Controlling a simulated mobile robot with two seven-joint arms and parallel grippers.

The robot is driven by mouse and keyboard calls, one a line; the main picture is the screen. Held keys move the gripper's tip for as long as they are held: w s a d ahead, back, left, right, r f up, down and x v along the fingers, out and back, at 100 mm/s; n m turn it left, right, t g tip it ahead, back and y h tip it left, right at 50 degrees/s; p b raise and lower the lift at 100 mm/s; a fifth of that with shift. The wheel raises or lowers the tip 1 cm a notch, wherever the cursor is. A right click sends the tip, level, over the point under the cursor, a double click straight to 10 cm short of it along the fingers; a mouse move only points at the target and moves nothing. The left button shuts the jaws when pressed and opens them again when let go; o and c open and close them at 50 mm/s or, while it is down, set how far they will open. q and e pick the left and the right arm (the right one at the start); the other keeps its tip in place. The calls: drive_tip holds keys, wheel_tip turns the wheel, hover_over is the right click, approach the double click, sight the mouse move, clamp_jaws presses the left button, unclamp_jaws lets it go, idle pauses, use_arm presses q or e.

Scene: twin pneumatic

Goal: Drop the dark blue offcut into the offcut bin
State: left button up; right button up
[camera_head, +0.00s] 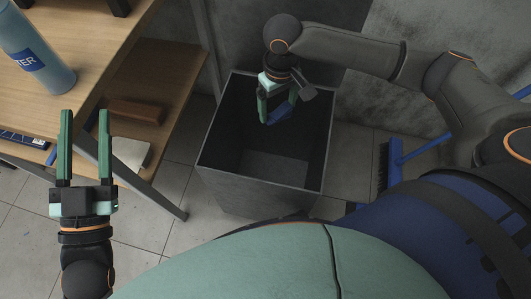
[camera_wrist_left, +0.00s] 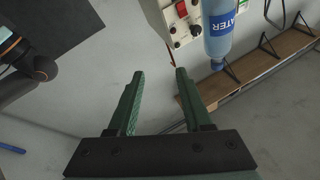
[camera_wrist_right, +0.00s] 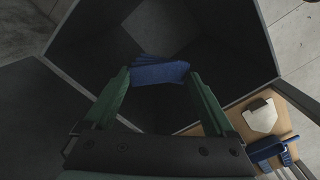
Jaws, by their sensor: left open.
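The dark blue offcut (camera_head: 280,113) is between the fingertips of my right gripper (camera_head: 278,110), over the open mouth of the offcut bin. In the right wrist view the offcut (camera_wrist_right: 160,72) spans the gap between both fingers, and the right gripper (camera_wrist_right: 158,76) appears shut on it. The offcut bin (camera_head: 250,194) is a tall, dark grey, open-topped box; its inside floor looks empty where visible. The right wrist view shows the bin's wall (camera_wrist_right: 85,35) around the offcut. My left gripper (camera_head: 85,115) is open and empty, left of the bin; its fingers also show in the left wrist view (camera_wrist_left: 160,75).
A wooden bench (camera_head: 100,40) with a blue water bottle (camera_head: 38,50) stands at the left. Its lower shelf (camera_head: 170,80) holds a brown block (camera_head: 137,111) and a pale plate (camera_head: 130,152). A blue broom (camera_head: 395,160) is right of the bin.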

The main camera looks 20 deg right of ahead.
drive_tip(key=shift+o, duration=0.6)
drive_tip(key=shift+r, duration=0.15)
wheel_tip(320, 180, up, 6)
drive_tip(key=p, duration=0.2)
drive_tip(key=shift+r+p, duration=0.1)
drive_tip(key=shift+p, duration=0.25)
use_arm(q)
drive_tip(key=s+f+n+g+y, duration=0.1)
drive_tip(key=s+f+g, duration=0.1)
drive_tip(key=f, duration=0.6)
drive_tip(key=s+f+n+g+y+p, duration=0.1)
drive_tip(key=s+f+n+g+y, duration=0.1)
drive_tip(key=f+g, duration=0.3)
drive_tip(key=s+f+n+g+y+p, duration=0.1)
drive_tip(key=f+g, duration=0.3)
drive_tip(key=f, duration=0.8)
drive_tip(key=shift+s+a+f+n+y, duration=0.3)
drive_tip(key=shift+s+a+y, duration=0.05)
drive_tip(key=shift+s+y, duration=0.05)
use_arm(e)
wheel_tip(320, 180, up, 6)
